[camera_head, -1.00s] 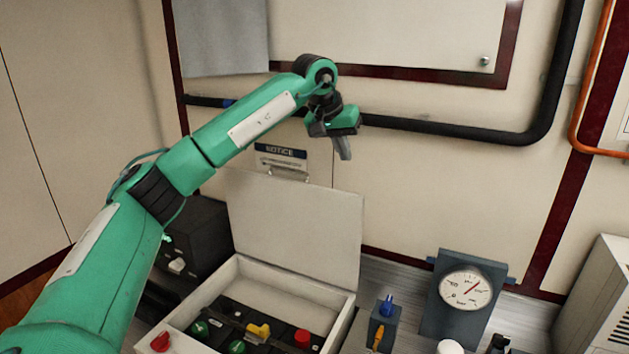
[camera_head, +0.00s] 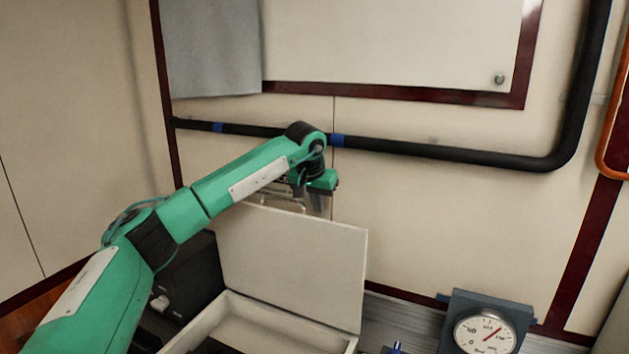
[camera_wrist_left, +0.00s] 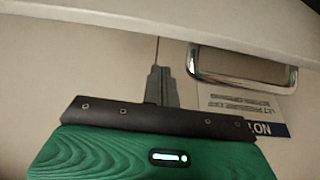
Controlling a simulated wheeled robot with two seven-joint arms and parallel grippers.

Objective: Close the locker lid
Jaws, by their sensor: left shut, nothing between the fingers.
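The locker lid (camera_head: 290,255) is a pale flat panel standing open and nearly upright at the back of the white locker box (camera_head: 270,327). In the left wrist view, the lid's edge (camera_wrist_left: 200,20) crosses the top, with a chrome handle (camera_wrist_left: 240,65) beside it. My left gripper (camera_head: 319,207) is shut and empty at the lid's top edge, right of the handle in the head view. Its lower fingers seem hidden behind the lid. The shut fingers (camera_wrist_left: 158,70) point toward the lid in the wrist view; I cannot tell whether they touch it. My right gripper is not in view.
A notice label (camera_wrist_left: 245,105) is on the wall behind the lid. A black pipe (camera_head: 440,152) runs along the wall above. A dark box (camera_head: 188,285) stands left of the locker and a gauge (camera_head: 485,330) right. The wall area right of the lid is clear.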

